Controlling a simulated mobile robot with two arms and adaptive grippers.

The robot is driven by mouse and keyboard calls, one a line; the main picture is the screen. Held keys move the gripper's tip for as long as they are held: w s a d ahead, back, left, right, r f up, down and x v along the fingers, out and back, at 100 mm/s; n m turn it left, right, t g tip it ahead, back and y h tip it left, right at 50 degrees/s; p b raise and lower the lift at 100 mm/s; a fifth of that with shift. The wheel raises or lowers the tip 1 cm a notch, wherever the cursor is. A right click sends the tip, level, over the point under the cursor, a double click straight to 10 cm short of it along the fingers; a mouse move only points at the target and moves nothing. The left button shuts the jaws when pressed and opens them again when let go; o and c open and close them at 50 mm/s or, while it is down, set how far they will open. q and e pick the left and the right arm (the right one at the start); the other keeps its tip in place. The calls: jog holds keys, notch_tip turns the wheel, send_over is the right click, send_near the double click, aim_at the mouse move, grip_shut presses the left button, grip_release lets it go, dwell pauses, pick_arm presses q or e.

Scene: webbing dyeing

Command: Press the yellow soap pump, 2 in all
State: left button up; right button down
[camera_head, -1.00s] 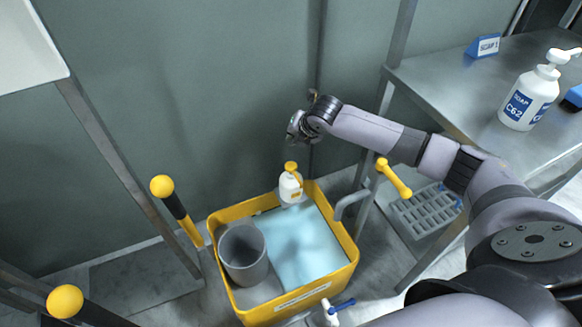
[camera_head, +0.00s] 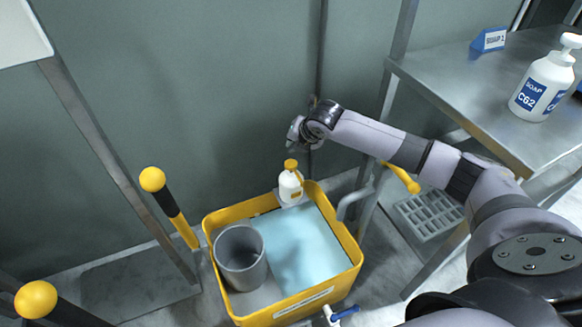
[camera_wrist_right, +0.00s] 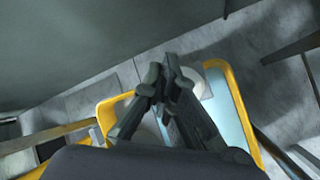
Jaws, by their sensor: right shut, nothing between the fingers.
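The yellow soap pump (camera_head: 291,164) tops a small white bottle (camera_head: 290,188) at the back rim of a yellow tub (camera_head: 345,243). It stands upright. My right gripper (camera_head: 296,139) is shut and empty, just above the pump head, with a small gap showing in the head view. In the right wrist view, my shut fingertips (camera_wrist_right: 165,72) hide most of the bottle; a pale round part (camera_wrist_right: 192,84) shows behind them. My left gripper is not in view.
The tub holds pale blue liquid (camera_head: 300,250) and a grey cylinder (camera_head: 241,260). A steel table (camera_head: 450,95) at right bears a large white C62 soap bottle (camera_head: 542,88) and a blue sign (camera_head: 489,40). Yellow-ended levers (camera_head: 153,180) stand at left.

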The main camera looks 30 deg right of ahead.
aim_at(293, 161)
jog(key=shift+f, duration=1.4)
jog(key=shift+f, duration=0.2)
dwell(0.3)
jog(key=shift+f, duration=0.25)
